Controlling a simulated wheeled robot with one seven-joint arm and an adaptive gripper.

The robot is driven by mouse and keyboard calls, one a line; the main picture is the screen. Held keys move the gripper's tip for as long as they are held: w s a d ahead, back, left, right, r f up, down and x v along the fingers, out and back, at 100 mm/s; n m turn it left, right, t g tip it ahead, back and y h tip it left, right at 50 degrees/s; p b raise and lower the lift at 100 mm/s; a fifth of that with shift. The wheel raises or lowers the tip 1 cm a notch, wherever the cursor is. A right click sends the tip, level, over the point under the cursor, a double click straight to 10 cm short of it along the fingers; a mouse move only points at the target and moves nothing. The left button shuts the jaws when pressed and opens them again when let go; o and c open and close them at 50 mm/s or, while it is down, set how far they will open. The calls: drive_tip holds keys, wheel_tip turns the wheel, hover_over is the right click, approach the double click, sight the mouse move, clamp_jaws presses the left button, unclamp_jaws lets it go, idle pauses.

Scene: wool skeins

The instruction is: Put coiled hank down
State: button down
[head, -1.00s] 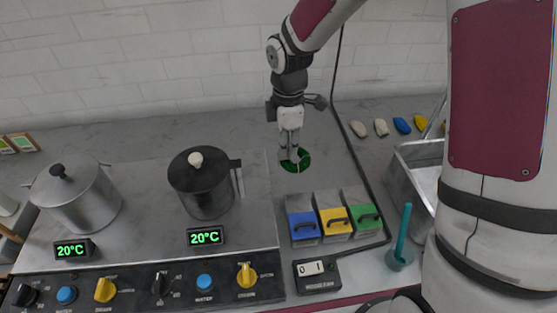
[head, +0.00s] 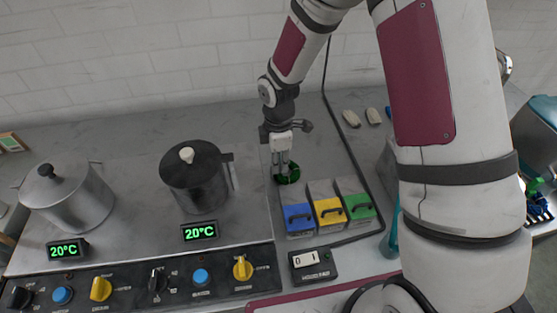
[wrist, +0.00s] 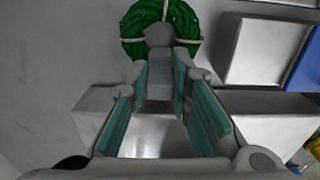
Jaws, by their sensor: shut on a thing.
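The coiled hank is a dark green ring with pale ties. In the head view the hank (head: 289,174) is at the tips of my gripper (head: 283,166), low over the grey worktop behind the coloured-lid boxes. In the wrist view the hank (wrist: 128,22) shows at the top, just beyond the fingertips of my gripper (wrist: 160,62). The gripper is shut on the hank's near side. The fingers hide part of the ring. I cannot tell whether the hank touches the worktop.
Boxes with blue (head: 298,217), yellow (head: 328,211) and green (head: 358,206) lids stand just in front of the hank. A dark lidded pot (head: 196,180) stands left on the hob, beside a steel pot (head: 68,198). A switch box (head: 313,264) lies in front.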

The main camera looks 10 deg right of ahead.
drive_tip(key=c, duration=1.5)
unclamp_jaws()
drive_tip(key=shift+f, duration=0.15)
drive_tip(key=shift+o, duration=0.2)
wheel_tip(320, 180, up, 12)
drive_tip(key=shift+r, duration=0.25)
